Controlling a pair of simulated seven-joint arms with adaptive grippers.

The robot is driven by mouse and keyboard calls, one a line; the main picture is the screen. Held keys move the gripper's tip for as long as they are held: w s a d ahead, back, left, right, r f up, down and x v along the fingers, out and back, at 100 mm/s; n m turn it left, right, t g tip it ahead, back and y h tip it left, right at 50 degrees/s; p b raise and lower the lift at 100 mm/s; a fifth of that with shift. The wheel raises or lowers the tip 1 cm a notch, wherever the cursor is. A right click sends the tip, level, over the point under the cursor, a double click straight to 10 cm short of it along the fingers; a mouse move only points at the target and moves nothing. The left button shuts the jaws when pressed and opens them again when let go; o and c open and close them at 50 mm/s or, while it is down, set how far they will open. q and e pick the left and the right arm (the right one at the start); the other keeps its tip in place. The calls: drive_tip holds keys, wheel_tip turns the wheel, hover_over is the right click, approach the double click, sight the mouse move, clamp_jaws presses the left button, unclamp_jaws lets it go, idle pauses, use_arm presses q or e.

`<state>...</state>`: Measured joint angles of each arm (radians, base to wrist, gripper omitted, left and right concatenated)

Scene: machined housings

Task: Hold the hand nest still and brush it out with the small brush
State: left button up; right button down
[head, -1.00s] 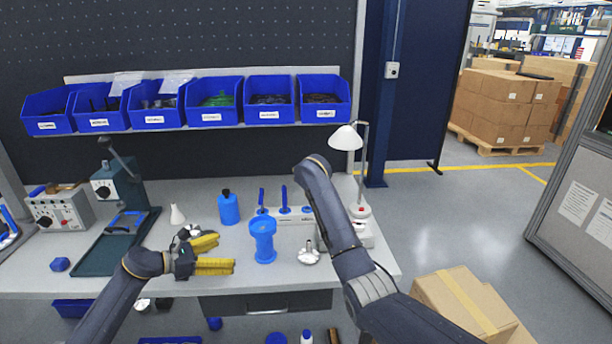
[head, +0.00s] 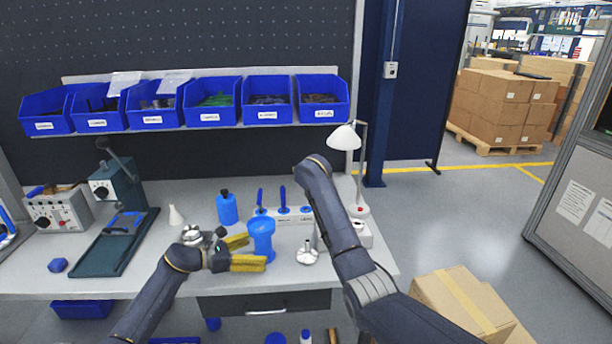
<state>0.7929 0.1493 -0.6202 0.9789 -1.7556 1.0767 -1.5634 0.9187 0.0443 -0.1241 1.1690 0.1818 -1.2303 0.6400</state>
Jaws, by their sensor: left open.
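The hand nest, which I take to be the blue cup-topped stand (head: 262,228), stands upright near the front of the bench. My left gripper (head: 256,250) has its yellow fingers apart, pointing right, at the left side of the stand's lower part. The fingers overlap its base in the picture; I cannot tell whether they touch it. Two blue-handled tools stand upright in a pale holder (head: 294,218) behind the nest: a left one (head: 260,197) and a right one (head: 283,197). Which is the small brush is too small to tell. My right arm rises from the lower right; its gripper does not show.
A silver item (head: 308,256) stands right of the nest. A blue bottle (head: 227,209) and a white cone-shaped bottle (head: 176,215) stand behind my left gripper. A lamp (head: 345,138) is at the right, a green press (head: 118,230) at the left. Blue bins (head: 213,103) hang above.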

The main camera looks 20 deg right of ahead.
use_arm(q)
drive_tip(key=shift+x, duration=1.15)
drive_tip(key=shift+c, duration=0.2)
drive_tip(key=c, duration=1.3)
